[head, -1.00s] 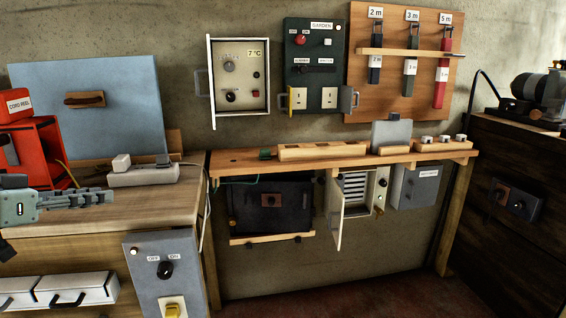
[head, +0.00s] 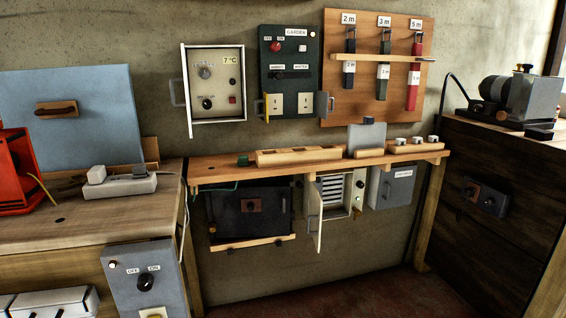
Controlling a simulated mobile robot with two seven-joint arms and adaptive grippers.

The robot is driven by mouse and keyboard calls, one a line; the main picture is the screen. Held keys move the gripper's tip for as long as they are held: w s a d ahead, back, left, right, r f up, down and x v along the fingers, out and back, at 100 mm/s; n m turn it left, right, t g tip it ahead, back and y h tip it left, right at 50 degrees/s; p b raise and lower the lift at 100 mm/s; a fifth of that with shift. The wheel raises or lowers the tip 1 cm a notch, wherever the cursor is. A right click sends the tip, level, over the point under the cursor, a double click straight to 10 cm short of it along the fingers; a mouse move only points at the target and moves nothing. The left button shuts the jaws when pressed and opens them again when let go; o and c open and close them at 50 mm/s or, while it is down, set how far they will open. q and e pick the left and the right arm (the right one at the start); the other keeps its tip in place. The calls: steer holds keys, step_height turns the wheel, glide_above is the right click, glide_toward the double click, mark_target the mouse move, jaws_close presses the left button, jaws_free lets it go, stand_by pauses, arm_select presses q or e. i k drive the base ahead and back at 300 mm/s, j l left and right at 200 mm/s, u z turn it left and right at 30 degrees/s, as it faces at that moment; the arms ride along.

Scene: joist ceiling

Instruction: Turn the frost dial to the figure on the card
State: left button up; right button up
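The frost dial box (head: 216,117) hangs on the wall, left of the green garden panel, with its cream face showing in a white frame. A card reading 7 °C (head: 229,60) sits at its upper right. A grey round dial (head: 205,72) is at the upper left of the face; its pointer and figures are too small to read. A black knob (head: 207,104) sits below it, and a red button (head: 232,99) at the lower right. A grey handle (head: 177,92) stands out at the box's left side. Neither of my grippers is in view.
The garden panel (head: 289,46) hangs close on the right of the box, with small open doors below. A narrow wooden shelf (head: 215,172) runs beneath. A workbench (head: 110,218) with a white power strip (head: 120,186) stands at left. Floor (head: 330,295) shows clear in front.

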mark_target(204, 73)
steer(key=j, duration=1.4)
steer(key=i+l+u, duration=0.2)
steer(key=l, duration=0.3)
steer(key=i+l+u, duration=0.2)
steer(key=l, duration=0.3)
steer(key=l+u, duration=0.15)
steer(key=l, duration=0.35)
steer(key=k+z, duration=0.15)
steer(key=z, duration=0.15)
